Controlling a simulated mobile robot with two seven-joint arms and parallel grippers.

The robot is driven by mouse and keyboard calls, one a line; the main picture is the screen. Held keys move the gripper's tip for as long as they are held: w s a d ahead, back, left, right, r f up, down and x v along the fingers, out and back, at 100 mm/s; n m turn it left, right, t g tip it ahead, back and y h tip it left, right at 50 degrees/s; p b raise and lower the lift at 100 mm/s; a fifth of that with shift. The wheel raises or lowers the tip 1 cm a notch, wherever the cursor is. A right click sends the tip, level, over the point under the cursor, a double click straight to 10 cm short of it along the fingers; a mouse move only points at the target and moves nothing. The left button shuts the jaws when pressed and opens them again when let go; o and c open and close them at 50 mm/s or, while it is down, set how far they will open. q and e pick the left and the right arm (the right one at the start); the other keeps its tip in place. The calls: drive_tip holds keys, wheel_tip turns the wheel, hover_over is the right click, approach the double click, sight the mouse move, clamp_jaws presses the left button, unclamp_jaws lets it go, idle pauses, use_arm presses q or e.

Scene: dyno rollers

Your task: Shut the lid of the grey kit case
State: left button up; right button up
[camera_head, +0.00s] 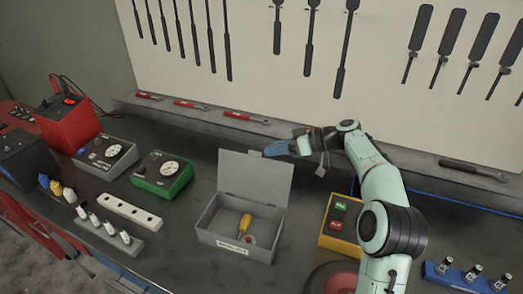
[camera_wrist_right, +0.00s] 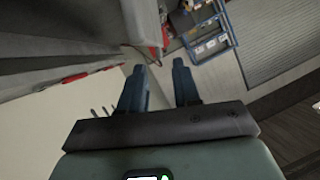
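The grey kit case (camera_head: 233,244) stands on the dark bench with its lid (camera_head: 254,176) raised, roughly upright at the back edge. A yellow-handled screwdriver (camera_head: 244,225) and a small round item (camera_head: 250,239) lie inside. My right gripper (camera_head: 275,149) is at the lid's top edge, near its right corner; I cannot tell whether it touches. In the right wrist view its two blue fingers (camera_wrist_right: 158,66) are apart with nothing between them. My left gripper is not in view.
A green meter box (camera_head: 162,178) and a white socket strip (camera_head: 130,211) stand left of the case. A yellow box with green and red buttons (camera_head: 338,222) stands at its right. Red-handled wrenches (camera_head: 245,117) lie on the ledge behind.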

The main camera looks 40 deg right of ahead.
drive_tip(key=shift+x, duration=2.35)
clamp_jaws()
